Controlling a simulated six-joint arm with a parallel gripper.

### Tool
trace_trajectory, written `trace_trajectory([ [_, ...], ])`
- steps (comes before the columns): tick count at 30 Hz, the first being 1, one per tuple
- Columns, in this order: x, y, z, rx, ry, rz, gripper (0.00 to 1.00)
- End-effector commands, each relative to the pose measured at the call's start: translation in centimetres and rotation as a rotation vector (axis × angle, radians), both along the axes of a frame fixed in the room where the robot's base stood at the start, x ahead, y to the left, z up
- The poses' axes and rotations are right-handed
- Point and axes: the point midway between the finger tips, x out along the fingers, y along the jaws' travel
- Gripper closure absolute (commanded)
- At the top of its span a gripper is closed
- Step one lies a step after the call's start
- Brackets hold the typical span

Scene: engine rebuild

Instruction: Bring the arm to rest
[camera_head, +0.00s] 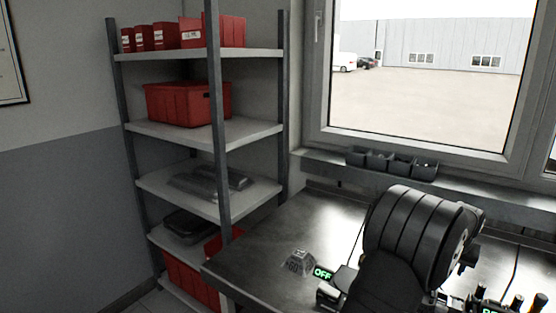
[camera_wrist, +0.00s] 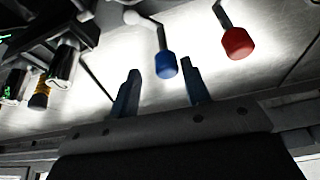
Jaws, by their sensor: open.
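My gripper (camera_wrist: 160,67) shows in the wrist view with its two dark blue-grey fingers apart. A blue-capped lever (camera_wrist: 166,65) shows between the fingertips in the picture; I cannot tell whether it is truly between them or beyond. Nothing is clearly held. A red-capped lever (camera_wrist: 237,43) stands to the right of the fingers. In the head view my gripper cannot be made out. A large black ribbed form (camera_head: 415,235) fills the lower right there and hides part of the bench.
A metal workbench (camera_head: 262,255) stands below the window, with a green "OFF" display (camera_head: 323,272) on it. Dark bins (camera_head: 391,163) sit on the sill. A shelf rack (camera_head: 205,130) with red boxes (camera_head: 188,103) stands to the left. The bench's left part is mostly clear.

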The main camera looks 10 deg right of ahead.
Motion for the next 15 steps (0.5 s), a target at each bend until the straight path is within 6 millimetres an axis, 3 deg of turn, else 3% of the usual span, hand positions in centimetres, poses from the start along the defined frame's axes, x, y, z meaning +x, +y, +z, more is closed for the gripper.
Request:
trace_trajectory([
  [15, -0.24, -0.56, 0.03, 0.0, 0.0, -0.167, 0.57],
])
